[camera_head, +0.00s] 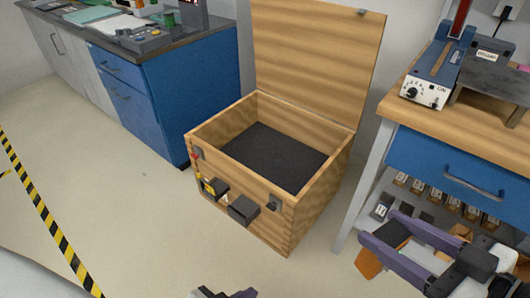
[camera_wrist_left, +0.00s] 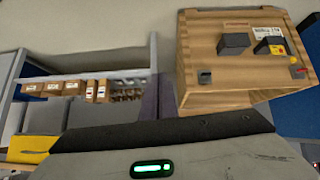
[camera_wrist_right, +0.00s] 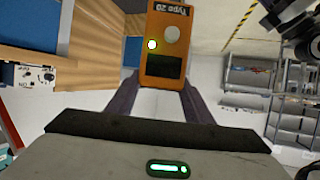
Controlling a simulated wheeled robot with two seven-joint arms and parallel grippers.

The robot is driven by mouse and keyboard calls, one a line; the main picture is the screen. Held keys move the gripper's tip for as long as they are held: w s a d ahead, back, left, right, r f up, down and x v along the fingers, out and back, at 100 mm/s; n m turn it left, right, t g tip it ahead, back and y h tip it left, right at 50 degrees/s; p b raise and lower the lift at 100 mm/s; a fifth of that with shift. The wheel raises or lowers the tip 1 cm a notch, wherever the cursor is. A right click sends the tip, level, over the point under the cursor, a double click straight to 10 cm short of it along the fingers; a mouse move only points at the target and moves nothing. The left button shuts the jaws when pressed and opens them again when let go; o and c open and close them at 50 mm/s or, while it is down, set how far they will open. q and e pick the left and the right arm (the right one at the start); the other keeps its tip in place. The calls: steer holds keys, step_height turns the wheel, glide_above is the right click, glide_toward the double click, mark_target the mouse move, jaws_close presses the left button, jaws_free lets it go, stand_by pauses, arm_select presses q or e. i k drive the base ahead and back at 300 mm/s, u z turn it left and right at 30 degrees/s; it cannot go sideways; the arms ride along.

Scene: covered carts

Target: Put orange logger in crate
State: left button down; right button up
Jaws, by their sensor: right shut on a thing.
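The crate (camera_head: 300,222) is a wooden box with its hinged lid (camera_head: 315,60) raised and a dark, empty-looking floor. Its front also shows in the left wrist view (camera_wrist_left: 245,75). My right gripper (camera_head: 384,236) is shut on the orange logger (camera_wrist_right: 150,65), which has a dark panel, a round grey part and a lit spot. In the head view the orange logger (camera_head: 370,264) is partly hidden by the fingers, right of the crate and apart from it. My left gripper (camera_head: 228,294) is at the bottom edge, in front of the crate; its fingers (camera_wrist_left: 158,100) are together and empty.
A wooden-topped bench (camera_head: 395,98) with a blue drawer and a shelf of small boxes (camera_head: 420,190) stands right of the crate. A blue cabinet (camera_head: 190,80) stands behind left. Open floor (camera_head: 130,200) lies left, with yellow-black tape (camera_head: 50,225).

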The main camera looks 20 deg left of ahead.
mark_target(276, 165)
steer(key=z, duration=0.25)
steer(key=k, duration=0.3)
steer(key=u, duration=2.15)
steer(key=i, duration=1.4)
steer(key=z, duration=0.6)
steer(key=i, duration=1.05)
steer(key=z, duration=0.95)
